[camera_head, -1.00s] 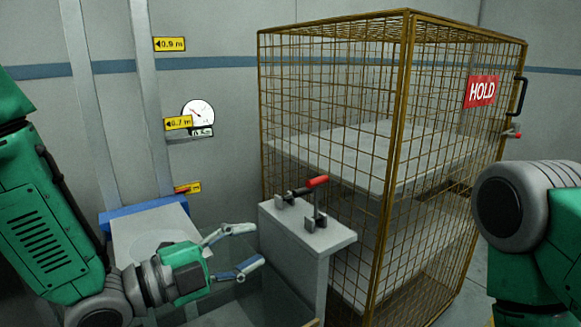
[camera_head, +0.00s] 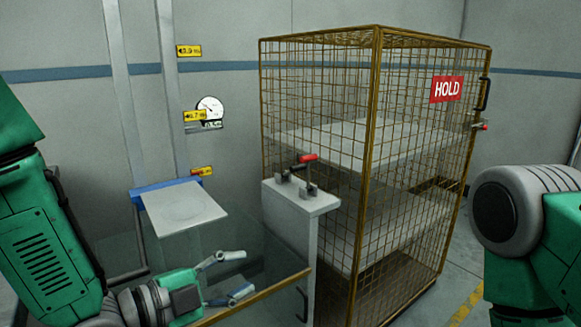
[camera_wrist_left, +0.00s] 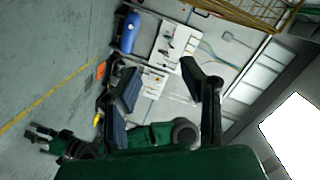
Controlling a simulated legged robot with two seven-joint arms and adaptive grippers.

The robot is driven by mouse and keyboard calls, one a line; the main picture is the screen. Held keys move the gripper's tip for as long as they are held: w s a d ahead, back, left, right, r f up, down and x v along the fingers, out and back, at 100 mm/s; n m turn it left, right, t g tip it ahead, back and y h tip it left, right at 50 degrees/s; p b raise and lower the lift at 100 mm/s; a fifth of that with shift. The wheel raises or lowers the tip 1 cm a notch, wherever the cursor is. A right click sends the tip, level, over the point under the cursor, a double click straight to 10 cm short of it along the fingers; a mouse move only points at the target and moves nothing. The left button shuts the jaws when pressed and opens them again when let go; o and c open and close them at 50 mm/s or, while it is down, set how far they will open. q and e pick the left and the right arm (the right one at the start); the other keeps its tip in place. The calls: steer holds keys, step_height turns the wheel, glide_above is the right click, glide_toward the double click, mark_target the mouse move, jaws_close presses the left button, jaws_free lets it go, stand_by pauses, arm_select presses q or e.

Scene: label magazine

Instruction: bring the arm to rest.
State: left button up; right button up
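My left gripper (camera_head: 238,275) is low in the head view, in front of the grey stand with the toggle clamp. Its two fingers are spread apart with nothing between them. In the left wrist view the two dark fingers (camera_wrist_left: 160,88) are also apart and empty. Part of my left arm (camera_head: 45,250) fills the left side of the head view. My right arm (camera_head: 535,215) shows at the right edge, and its gripper is out of the picture.
A wire cage (camera_head: 372,150) with shelves and a red HOLD sign (camera_head: 446,89) stands at the right. A grey stand (camera_head: 290,232) carries a red-handled clamp (camera_head: 307,158). A blue-edged plate (camera_head: 185,207) lies behind my left gripper. A gauge (camera_head: 210,108) hangs on the wall.

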arm_select(q)
steer(key=s+a+f+n+g+y, duration=0.1)
steer(key=s+a+f+n+y, duration=0.25)
steer(key=f, duration=0.35)
steer(key=s+a+f+n+g+y+p, duration=0.1)
steer(key=s+a+f+n+g+y, duration=0.15)
steer(key=f+n, duration=0.35)
steer(key=s+a+f+n+y, duration=0.2)
steer(key=s+a+f+n, duration=0.15)
steer(key=f, duration=0.45)
steer(key=s+a+f+n+g+y, duration=0.2)
steer(key=s+a+f+n+g, duration=0.1)
steer(key=s, duration=0.6)
steer(key=s+a+f+n+g+y, duration=0.2)
steer(key=s+a+f+n+g, duration=0.1)
steer(key=s+a+f+n, duration=0.2)
steer(key=s+a+p, duration=0.1)
steer(key=s+a, duration=0.1)
steer(key=s, duration=0.2)
steer(key=shift+f+y, duration=0.3)
steer(key=shift+y, duration=0.1)
steer(key=shift+w+d+g, duration=0.1)
steer(key=shift+g, duration=0.15)
